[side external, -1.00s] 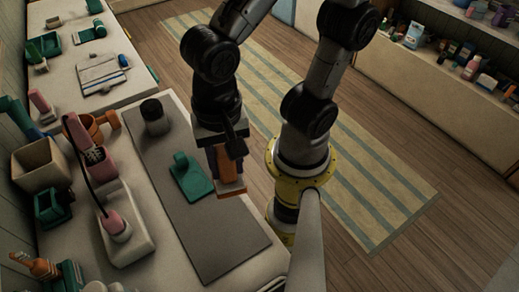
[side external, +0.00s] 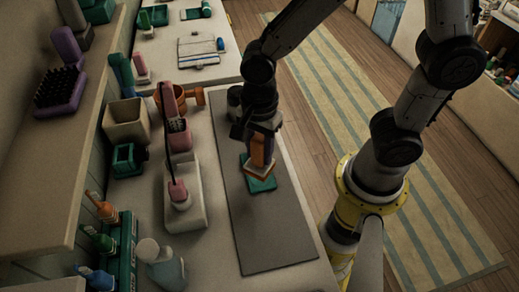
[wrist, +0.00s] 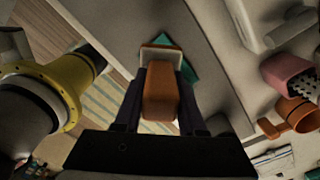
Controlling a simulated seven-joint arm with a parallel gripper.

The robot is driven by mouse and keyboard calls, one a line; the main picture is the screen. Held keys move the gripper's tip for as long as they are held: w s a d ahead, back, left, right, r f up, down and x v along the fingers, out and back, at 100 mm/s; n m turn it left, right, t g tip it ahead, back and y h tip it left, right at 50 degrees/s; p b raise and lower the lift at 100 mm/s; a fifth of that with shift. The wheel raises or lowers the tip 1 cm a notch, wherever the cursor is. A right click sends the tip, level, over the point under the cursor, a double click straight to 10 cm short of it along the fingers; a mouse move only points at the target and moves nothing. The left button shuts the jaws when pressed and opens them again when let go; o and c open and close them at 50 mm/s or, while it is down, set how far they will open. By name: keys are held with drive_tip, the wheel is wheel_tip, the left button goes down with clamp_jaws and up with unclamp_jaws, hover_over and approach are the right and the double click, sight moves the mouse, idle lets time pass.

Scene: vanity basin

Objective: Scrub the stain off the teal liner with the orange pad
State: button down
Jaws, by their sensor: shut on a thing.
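My gripper (side external: 261,140) is shut on the orange pad (side external: 259,157), a tall orange block with a pale plate and an orange layer at its lower end. The pad also shows between the two dark fingers in the wrist view (wrist: 160,97). The teal liner (side external: 264,185) lies on the grey mat, and the pad is over it, covering much of it from the side. In the wrist view a teal corner (wrist: 188,71) shows beside the pad. I cannot tell whether the pad touches the liner. No stain is visible on the part that shows.
The long grey mat (side external: 270,235) is bare towards the front. A dark-topped canister (side external: 234,103) stands at its far end, behind my gripper. To the left are a white tray (side external: 187,218) with a pink pump item and an orange mug (side external: 193,98).

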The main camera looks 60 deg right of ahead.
sight(260, 167)
drive_tip(key=shift+f, duration=2.35)
drive_tip(key=shift+f, duration=0.65)
drive_tip(key=shift+d+r, duration=0.15)
drive_tip(key=shift+d, duration=1.85)
drive_tip(key=shift+a, duration=0.1)
drive_tip(key=shift+a, duration=1.9)
drive_tip(key=shift+d, duration=0.1)
drive_tip(key=shift+d+f, duration=0.2)
drive_tip(key=shift+d, duration=1.7)
